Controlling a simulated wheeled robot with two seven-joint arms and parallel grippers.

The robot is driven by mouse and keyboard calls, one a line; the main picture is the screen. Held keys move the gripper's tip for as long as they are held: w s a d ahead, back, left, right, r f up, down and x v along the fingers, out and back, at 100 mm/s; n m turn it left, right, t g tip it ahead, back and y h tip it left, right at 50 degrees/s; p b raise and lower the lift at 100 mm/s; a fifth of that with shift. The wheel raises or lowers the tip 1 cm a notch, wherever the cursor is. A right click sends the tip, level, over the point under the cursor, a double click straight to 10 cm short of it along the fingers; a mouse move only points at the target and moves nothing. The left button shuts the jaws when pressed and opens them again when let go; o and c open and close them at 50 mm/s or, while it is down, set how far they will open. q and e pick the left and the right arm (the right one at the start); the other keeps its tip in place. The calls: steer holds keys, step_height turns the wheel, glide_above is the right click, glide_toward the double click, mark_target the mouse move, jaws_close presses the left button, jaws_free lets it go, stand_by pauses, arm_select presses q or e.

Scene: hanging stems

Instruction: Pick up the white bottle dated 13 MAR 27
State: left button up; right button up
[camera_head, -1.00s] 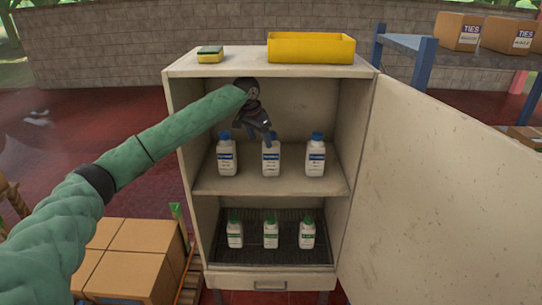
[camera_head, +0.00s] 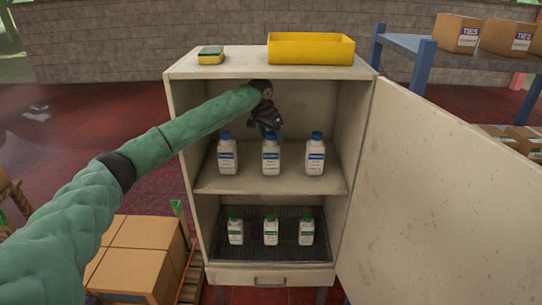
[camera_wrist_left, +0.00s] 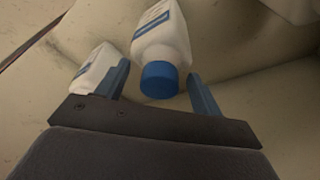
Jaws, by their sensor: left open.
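Three white bottles with blue caps stand on the cabinet's upper shelf: a left one (camera_head: 227,155), a middle one (camera_head: 271,158) and a right one (camera_head: 315,156). The dates on their labels are too small to read. My left gripper (camera_head: 268,132) is above the middle bottle, pointing down. In the left wrist view, its open fingers (camera_wrist_left: 160,90) are on either side of the middle bottle's blue cap (camera_wrist_left: 160,79); I cannot tell if they touch it. The left bottle (camera_wrist_left: 97,70) shows beside a finger. My right gripper is not in view.
Smaller white bottles with green caps (camera_head: 271,233) stand on a dark rack on the lower shelf. The cabinet door (camera_head: 430,200) is open to the right. A yellow bin (camera_head: 310,48) and a sponge (camera_head: 211,55) lie on top. Cardboard boxes (camera_head: 135,255) stand at lower left.

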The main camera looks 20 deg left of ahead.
arm_select(q)
jaws_close()
steer(key=shift+r, duration=0.1)
stand_by(0.5)
